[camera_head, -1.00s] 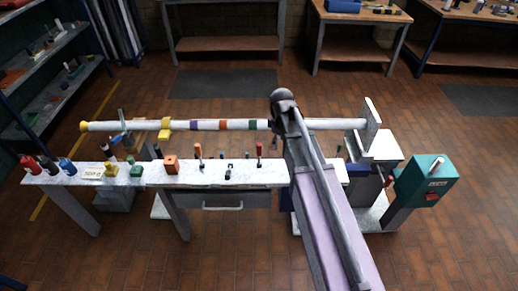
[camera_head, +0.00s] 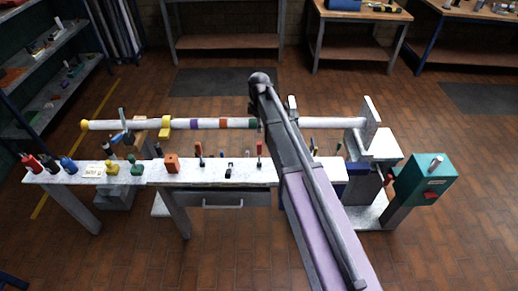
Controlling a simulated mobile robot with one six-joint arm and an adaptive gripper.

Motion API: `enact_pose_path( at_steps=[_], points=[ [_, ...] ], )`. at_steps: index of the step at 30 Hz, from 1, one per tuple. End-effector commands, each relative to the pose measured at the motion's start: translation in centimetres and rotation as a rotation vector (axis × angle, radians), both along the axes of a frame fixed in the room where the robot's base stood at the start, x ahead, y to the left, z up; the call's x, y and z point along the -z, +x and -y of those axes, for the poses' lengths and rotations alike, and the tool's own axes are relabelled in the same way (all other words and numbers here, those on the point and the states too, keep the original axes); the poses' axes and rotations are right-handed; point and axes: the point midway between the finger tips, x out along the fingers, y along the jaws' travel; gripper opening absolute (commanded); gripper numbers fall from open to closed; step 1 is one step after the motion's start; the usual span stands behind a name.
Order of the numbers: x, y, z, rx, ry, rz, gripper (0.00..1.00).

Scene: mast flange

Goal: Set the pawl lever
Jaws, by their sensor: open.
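I cannot tell for sure which part is the pawl lever. A small red part (camera_head: 388,179) shows beside the grey pedestal at the right, next to a teal box (camera_head: 424,180) with a pale knob on top. Small upright red-handled pieces (camera_head: 259,149) stand on the long white bench. A long white mast (camera_head: 330,122) with coloured bands lies level behind the bench and meets an upright plate (camera_head: 371,123) at its right end. My arm crosses the bench and mast from the lower right. My gripper cannot be made out in this view.
The white bench (camera_head: 220,173) carries red, blue, yellow, green and orange items. An upright grey piece (camera_head: 124,122) stands by the mast's left part. Shelves (camera_head: 50,90) stand at the left and worktables (camera_head: 360,17) at the back. The brick floor in front is mostly clear.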

Motion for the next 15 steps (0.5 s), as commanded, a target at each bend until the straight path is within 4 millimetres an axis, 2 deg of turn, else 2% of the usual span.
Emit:
enact_pose_path(
  at_steps=[15],
  points=[
    [2.9,0.0,0.0,0.001,0.0,0.0,0.69]
  ],
)
